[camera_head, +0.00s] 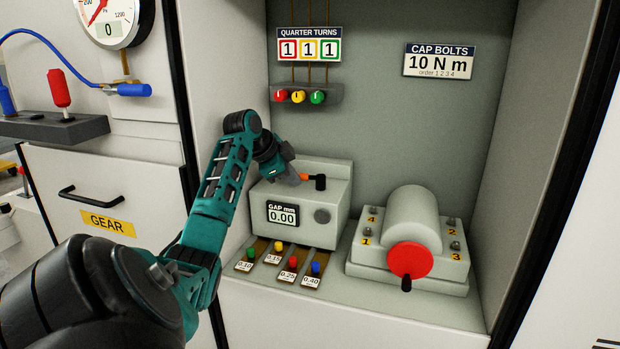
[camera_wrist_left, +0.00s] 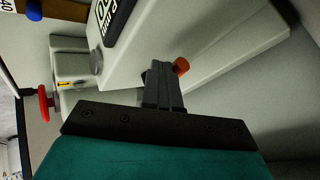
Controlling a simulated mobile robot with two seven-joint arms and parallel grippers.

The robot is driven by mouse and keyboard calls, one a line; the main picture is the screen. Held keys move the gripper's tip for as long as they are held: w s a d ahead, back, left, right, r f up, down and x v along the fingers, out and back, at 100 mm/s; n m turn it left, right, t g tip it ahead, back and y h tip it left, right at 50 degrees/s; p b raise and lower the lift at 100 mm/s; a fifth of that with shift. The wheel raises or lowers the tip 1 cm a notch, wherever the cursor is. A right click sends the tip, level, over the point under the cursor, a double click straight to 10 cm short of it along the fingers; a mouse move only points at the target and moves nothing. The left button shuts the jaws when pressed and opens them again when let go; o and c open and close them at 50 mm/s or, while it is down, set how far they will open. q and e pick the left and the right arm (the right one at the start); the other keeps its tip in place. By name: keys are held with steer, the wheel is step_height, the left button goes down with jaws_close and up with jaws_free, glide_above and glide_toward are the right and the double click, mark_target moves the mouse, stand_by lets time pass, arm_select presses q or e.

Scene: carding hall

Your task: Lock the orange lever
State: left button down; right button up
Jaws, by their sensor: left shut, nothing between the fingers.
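The orange lever (camera_head: 305,177) is on top of the pale grey gap gauge box (camera_head: 340,205), whose display reads 0.00. A short black piece (camera_head: 320,182) stands at its right end. My left gripper (camera_head: 293,180) is at the lever's left end, its fingers shut with nothing between them. In the left wrist view, the shut fingertips (camera_wrist_left: 162,72) are right beside the orange end (camera_wrist_left: 181,65) and hide part of the lever. I cannot tell if they touch. My right gripper is not in view.
Several gap gauges with coloured knobs (camera_head: 289,259) lie in front of the box. A grey machine with a red disc (camera_head: 409,260) stands to the right. Quarter-turn knobs (camera_head: 298,96) are on the wall above. The cabinet's side walls bound the space.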

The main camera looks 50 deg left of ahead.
arm_select(q)
steer(key=shift+a, duration=0.1)
stand_by(0.5)
step_height(320, 180, up, 20)
steer(key=p, duration=0.1)
stand_by(0.4)
stand_by(0.7)
